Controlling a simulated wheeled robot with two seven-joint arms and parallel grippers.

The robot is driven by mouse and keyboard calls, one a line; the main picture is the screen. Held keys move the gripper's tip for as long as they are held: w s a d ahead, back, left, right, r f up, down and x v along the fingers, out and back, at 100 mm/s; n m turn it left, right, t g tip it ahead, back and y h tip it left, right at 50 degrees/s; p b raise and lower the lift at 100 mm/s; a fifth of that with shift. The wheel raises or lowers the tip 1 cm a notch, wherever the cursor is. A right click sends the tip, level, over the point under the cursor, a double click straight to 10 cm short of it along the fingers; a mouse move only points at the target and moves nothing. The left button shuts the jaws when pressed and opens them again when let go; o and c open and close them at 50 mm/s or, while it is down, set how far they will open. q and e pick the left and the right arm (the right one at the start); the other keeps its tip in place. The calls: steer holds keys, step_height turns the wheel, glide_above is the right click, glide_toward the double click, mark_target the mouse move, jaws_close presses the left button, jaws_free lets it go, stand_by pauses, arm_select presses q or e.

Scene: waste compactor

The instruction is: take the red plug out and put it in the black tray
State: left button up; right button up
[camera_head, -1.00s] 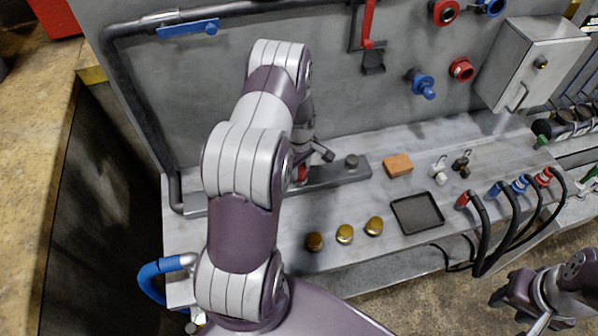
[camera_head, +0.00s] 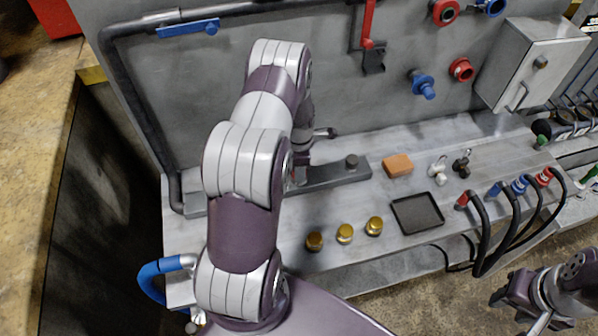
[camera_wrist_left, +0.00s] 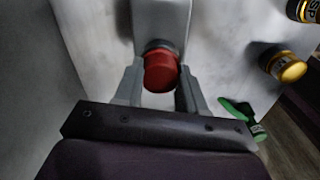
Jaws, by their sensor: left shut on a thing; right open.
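The red plug (camera_wrist_left: 161,72) sits at the end of the grey bar (camera_wrist_left: 160,18) in the left wrist view, between the two fingers of my left gripper (camera_wrist_left: 160,82). The fingers are shut on it. In the head view my left arm hides most of the plug and the gripper, over the grey bar (camera_head: 335,174) on the bench. I cannot tell whether the plug is still seated. The black tray (camera_head: 417,213) lies empty on the bench to the right. My right gripper (camera_head: 512,292) is open at the lower right, off the bench.
Several gold knobs (camera_head: 345,234) stand in front of the bar. An orange block (camera_head: 398,166) and small white fittings (camera_head: 438,170) lie behind the tray. Black hoses (camera_head: 482,225) with red and blue ends are to its right. The grey panel (camera_head: 225,90) rises behind.

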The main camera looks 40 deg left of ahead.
arm_select(q)
steer(key=n, duration=0.5)
steer(key=n, duration=0.5)
steer(key=shift+n, duration=0.3)
steer(key=o, duration=1.2)
steer(key=shift+c, duration=0.2)
